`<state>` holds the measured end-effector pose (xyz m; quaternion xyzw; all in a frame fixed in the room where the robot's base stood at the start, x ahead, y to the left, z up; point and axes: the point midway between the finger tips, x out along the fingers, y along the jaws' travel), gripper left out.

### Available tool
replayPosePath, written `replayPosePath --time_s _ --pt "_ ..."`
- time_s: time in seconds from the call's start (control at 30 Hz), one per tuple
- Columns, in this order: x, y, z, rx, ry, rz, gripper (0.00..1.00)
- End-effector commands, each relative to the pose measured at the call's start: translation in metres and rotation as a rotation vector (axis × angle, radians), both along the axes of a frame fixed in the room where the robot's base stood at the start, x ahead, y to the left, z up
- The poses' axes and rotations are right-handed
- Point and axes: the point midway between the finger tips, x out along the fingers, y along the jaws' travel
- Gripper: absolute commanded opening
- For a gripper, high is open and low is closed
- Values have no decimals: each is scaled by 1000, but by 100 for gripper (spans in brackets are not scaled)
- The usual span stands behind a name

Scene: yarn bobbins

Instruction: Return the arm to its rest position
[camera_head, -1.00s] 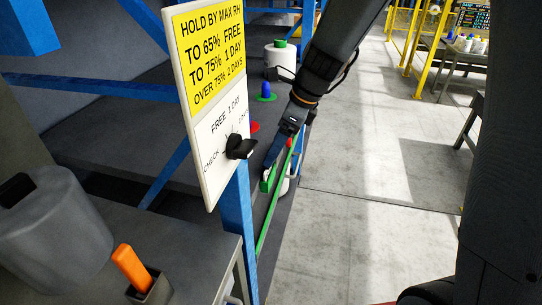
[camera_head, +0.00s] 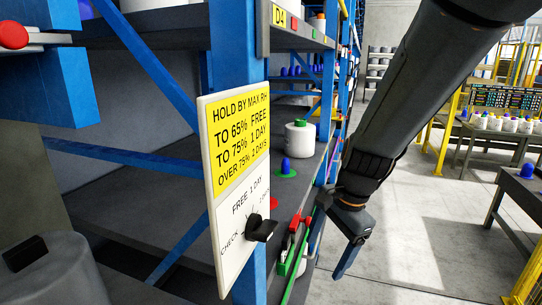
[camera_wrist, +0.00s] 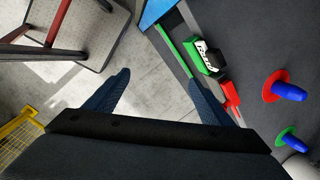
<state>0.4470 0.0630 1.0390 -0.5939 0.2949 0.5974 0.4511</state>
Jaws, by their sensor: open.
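My gripper (camera_head: 347,245) hangs over the aisle floor at the right of the blue rack in the head view. In the wrist view my gripper (camera_wrist: 158,95) has its two dark fingers spread wide, with only bare floor between them. It holds nothing. My arm reaches down from the upper right of the head view. The right finger in the wrist view is close in the picture to the shelf edge, but I cannot tell the gap.
A sign board (camera_head: 238,165) with a black knob (camera_head: 261,228) hangs on the blue post. The shelf carries a white bobbin (camera_head: 299,138), a blue peg (camera_head: 286,167) and a green-and-red holder (camera_wrist: 208,58). Open floor (camera_head: 400,240) lies to the right; a bench (camera_head: 520,195) stands beyond.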

Motion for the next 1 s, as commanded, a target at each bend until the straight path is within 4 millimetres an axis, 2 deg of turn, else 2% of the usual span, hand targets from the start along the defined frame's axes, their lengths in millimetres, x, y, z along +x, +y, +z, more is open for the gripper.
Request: replayPosePath --time_s 0.3,0.5,0.7,1.0 --pt "-52 -44 -31 -207 -90 699 76" --pt "-72 -58 -42 -281 -112 1003 76" --pt "-77 -62 -45 -302 -118 1100 76" --pt "-77 -62 -44 -302 -118 1099 76"
